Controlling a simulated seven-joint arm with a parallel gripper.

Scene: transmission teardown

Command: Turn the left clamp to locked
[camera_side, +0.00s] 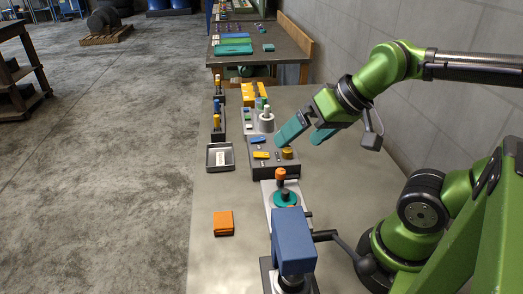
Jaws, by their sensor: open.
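My gripper (306,134) is open, with two teal fingers spread apart and nothing between them. It hangs above and to the right of a dark grey fixture block (266,173). On the block are a blue piece (258,140), a yellow piece (261,155) and a brass-coloured round part (287,153). The blue and yellow pieces look like small clamp levers, but I cannot tell which is the left clamp or whether either is locked. The left finger appears close to the block's right side; I cannot tell whether it touches.
A blue press (293,240) with a dark lever stands in front. Behind it is a plate with a teal disc (285,198) and an orange-topped post (280,176). A grey tray (220,157) and orange box (223,222) lie left. The bench (345,190) is clear at right.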

